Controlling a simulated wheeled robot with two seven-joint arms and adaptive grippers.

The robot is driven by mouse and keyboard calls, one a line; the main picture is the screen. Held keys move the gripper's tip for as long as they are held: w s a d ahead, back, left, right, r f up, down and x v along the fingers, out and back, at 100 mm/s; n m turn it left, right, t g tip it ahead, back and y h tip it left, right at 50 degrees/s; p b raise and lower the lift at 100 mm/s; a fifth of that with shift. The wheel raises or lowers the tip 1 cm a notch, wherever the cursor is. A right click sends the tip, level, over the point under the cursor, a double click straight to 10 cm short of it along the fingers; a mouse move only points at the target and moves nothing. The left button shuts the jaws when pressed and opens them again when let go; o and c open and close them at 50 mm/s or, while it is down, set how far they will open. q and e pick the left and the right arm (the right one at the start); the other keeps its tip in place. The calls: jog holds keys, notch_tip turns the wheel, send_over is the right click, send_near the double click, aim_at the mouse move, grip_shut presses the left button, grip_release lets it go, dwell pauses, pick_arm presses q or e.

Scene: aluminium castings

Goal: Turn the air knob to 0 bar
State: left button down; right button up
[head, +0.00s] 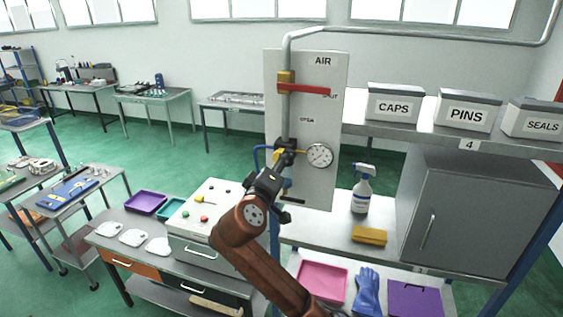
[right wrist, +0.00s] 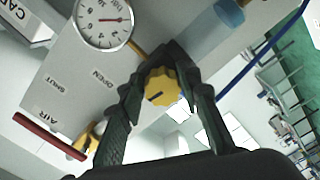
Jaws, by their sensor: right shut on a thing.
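The yellow air knob (right wrist: 161,86) sits between the fingers of my right gripper (right wrist: 160,72) in the right wrist view, with a dark pointer line on its face. Both fingers touch its sides. In the head view my right gripper (head: 283,160) is at the air panel (head: 340,80), just left of the gauge, and largely hides the knob. The round white pressure gauge (head: 319,156) also shows in the right wrist view (right wrist: 103,20), tilted, with a red needle; I cannot read its value surely. My left gripper is not in view.
A red lever (head: 303,89) lies horizontal above, its end by the SHUT label. A grey pipe (head: 286,65) runs down the panel. A spray bottle (head: 362,190) and yellow sponge (head: 369,236) stand on the shelf at right. A control box (head: 185,249) is below left.

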jog(key=shift+r+n, duration=0.1)
jog(key=shift+n, duration=0.7)
jog(key=o, duration=1.2)
jog(key=shift+c, duration=0.2)
jog(key=v, duration=1.2)
